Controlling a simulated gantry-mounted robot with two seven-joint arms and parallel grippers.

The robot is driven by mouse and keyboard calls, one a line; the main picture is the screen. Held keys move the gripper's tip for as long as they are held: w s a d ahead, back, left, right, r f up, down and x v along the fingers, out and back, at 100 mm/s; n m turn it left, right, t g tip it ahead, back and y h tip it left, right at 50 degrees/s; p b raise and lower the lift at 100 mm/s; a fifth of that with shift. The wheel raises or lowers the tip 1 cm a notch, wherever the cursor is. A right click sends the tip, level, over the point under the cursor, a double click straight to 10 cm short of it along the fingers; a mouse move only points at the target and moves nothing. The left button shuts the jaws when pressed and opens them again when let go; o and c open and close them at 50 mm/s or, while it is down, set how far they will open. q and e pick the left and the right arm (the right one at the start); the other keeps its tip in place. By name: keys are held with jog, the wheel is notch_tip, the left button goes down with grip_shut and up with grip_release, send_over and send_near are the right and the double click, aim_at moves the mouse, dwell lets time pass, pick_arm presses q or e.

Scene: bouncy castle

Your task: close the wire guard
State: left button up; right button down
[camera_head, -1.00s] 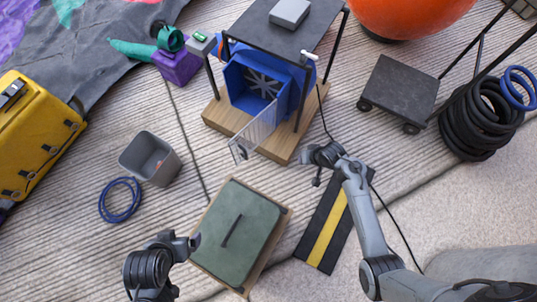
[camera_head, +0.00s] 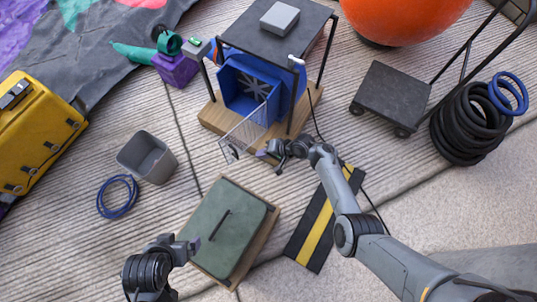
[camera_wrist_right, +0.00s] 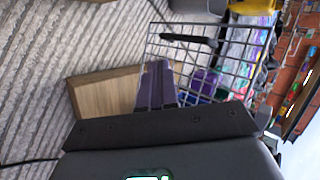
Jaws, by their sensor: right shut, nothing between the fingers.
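The wire guard (camera_head: 243,133) is a pale mesh panel hinged at the front of the blue blower (camera_head: 250,88). It stands swung out, and the blower's fan opening is uncovered. In the right wrist view the guard's mesh (camera_wrist_right: 222,58) and its dark handle (camera_wrist_right: 188,41) show just beyond my fingers. My right gripper (camera_head: 264,154) is shut and empty, close to the right of the guard's free end; I cannot tell if it touches. Its purple fingers also show in the wrist view (camera_wrist_right: 156,82). My left gripper (camera_head: 193,246) is at lower left, away from the guard; its jaws are unclear.
The blower sits on a wooden board (camera_head: 215,119) under a dark-topped stand (camera_head: 285,32). A green panel (camera_head: 213,232) lies in front, with a black and yellow strip (camera_head: 318,232) to its right. A grey bin (camera_head: 133,150) is at left. A cable runs beside my right arm.

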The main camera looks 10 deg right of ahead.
jog(key=w+a+f+b, duration=0.3)
jog(key=a+b, duration=0.2)
jog(key=a, duration=0.1)
jog(key=shift+a+f+b, duration=0.2)
jog(key=shift+a+b, duration=0.15)
jog(key=shift+w, duration=0.1)
